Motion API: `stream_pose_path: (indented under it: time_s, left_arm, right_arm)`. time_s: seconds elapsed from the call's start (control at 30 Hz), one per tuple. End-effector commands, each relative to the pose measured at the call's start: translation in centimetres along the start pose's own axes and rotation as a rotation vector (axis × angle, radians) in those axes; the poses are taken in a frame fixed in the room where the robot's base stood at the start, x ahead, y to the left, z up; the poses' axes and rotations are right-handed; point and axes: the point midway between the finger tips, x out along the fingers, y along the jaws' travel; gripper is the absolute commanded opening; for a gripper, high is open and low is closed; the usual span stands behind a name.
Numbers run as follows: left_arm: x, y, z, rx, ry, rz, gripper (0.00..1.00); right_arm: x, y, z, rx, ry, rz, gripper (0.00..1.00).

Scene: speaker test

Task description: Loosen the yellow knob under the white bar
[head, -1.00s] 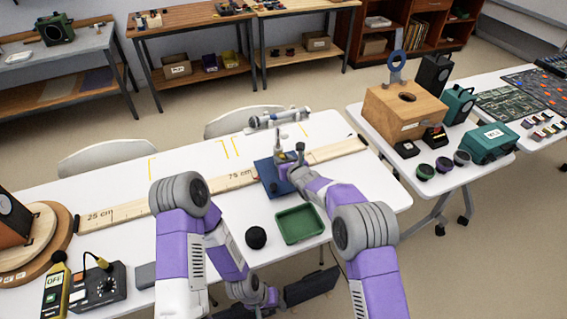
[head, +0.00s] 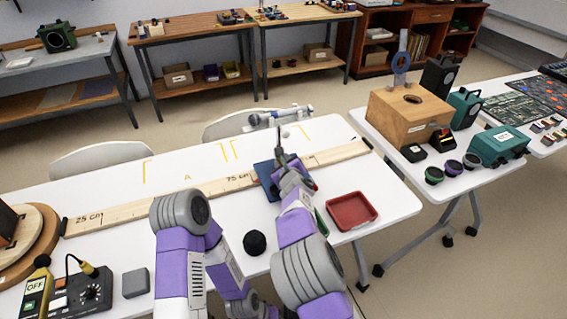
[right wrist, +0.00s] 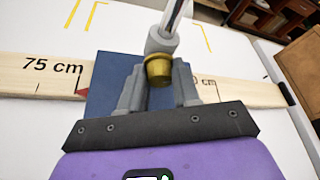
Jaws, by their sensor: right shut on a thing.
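The yellow knob (right wrist: 158,70) is in the middle of the right wrist view, just under a grey collar. A pale bar (right wrist: 175,14) rises from the collar and leans to the right. My right gripper (right wrist: 158,88) has its two grey fingers on either side of the knob and is shut on it. In the head view my right gripper (head: 284,166) is at the stand above the blue base (head: 264,172); there the knob is too small to make out. The blue base also shows in the right wrist view (right wrist: 102,92). My left arm hangs low, its fingers out of view.

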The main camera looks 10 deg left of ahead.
Motion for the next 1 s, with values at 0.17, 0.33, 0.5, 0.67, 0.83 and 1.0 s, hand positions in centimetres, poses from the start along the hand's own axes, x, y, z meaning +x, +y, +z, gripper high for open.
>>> stream_pose_path:
  time_s: [0.17, 0.33, 0.5, 0.67, 0.83, 1.0]
  left_arm:
    - [0.00, 0.00, 0.00, 0.000, 0.000, 0.000, 0.51]
    - [0.01, 0.00, 0.00, 0.000, 0.000, 0.000, 0.51]
    - [0.01, -0.01, 0.00, 0.000, 0.000, 0.000, 0.51]
    - [0.01, -0.01, 0.00, 0.000, 0.000, 0.000, 0.51]
    - [0.01, -0.01, 0.01, 0.000, 0.000, 0.000, 0.51]
    - [-0.03, 0.01, 0.01, 0.000, 0.000, 0.000, 0.51]
  right_arm:
    - [-0.01, 0.01, 0.05, -0.012, -0.001, -0.005, 0.01]
    - [-0.01, 0.00, 0.04, -0.012, -0.001, -0.005, 0.01]
    - [0.00, 0.01, 0.03, -0.011, -0.001, -0.004, 0.40]
    - [0.01, 0.01, 0.01, -0.011, -0.001, -0.004, 0.57]
    - [0.01, 0.02, 0.00, -0.010, -0.001, -0.004, 0.57]
    - [-0.48, 0.04, 0.08, -0.011, -0.001, -0.004, 0.57]
